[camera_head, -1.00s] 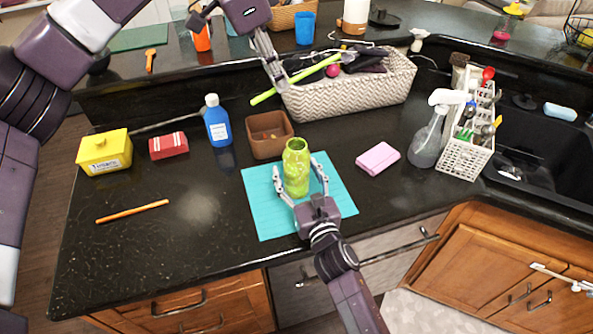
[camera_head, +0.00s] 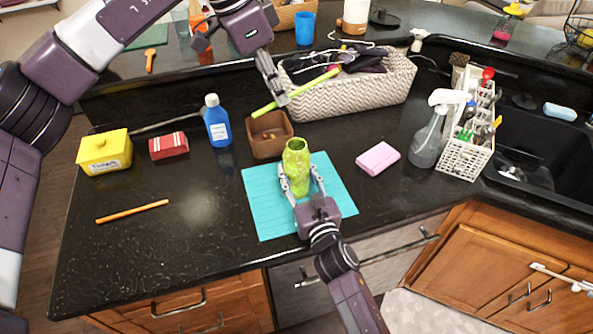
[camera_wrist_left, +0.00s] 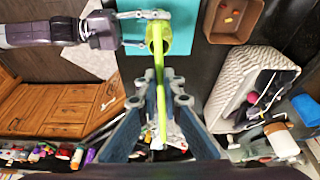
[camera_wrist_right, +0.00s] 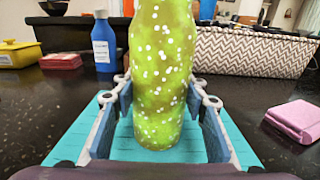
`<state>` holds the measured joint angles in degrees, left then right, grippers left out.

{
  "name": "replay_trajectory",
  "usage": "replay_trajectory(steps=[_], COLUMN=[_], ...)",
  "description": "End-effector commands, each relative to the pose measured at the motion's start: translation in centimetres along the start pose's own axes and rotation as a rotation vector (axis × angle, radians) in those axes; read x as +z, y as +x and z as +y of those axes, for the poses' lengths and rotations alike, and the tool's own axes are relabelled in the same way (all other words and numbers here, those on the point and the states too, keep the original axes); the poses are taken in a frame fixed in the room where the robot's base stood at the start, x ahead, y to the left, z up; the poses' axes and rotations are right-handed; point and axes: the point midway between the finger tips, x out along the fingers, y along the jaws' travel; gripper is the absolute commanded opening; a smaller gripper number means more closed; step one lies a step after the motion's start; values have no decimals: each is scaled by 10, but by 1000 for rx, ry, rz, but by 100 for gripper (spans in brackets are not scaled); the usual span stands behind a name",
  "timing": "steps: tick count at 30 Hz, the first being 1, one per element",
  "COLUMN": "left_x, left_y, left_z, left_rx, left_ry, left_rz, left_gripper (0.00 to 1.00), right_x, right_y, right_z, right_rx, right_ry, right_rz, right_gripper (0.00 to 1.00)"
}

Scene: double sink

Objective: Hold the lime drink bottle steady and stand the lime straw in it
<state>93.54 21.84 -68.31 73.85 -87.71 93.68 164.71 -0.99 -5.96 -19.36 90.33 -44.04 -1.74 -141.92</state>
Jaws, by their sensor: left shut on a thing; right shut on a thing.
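The green speckled lime drink bottle (camera_head: 297,160) stands upright on a teal mat (camera_head: 262,215). My right gripper (camera_head: 301,182) is shut around its lower part; the bottle fills the middle of the right wrist view (camera_wrist_right: 160,70). My left gripper (camera_head: 281,98) is shut on the lime straw (camera_head: 318,82), above the counter behind the bottle. The straw is tilted, its lower left end over the brown box, apart from the bottle in the head view. In the left wrist view the straw (camera_wrist_left: 160,95) overlaps the bottle (camera_wrist_left: 167,40).
A brown box (camera_head: 265,150) stands just behind the mat, and a woven basket (camera_head: 350,100) behind that. A blue bottle (camera_head: 217,125) and a pink block (camera_head: 377,159) stand to either side. An orange straw (camera_head: 132,212) lies at left.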

Motion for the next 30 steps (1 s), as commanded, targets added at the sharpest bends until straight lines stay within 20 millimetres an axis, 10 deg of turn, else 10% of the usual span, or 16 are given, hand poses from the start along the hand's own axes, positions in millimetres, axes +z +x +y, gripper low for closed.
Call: replay_trajectory(steps=[30], left_x=[25], left_y=[68], left_z=[0], left_rx=[1], left_ry=[0], left_rz=[-2], left_gripper=[0], right_x=[0], right_y=[0], right_z=[0], right_rx=[0], right_ry=[1], right_rz=[1], right_gripper=[15])
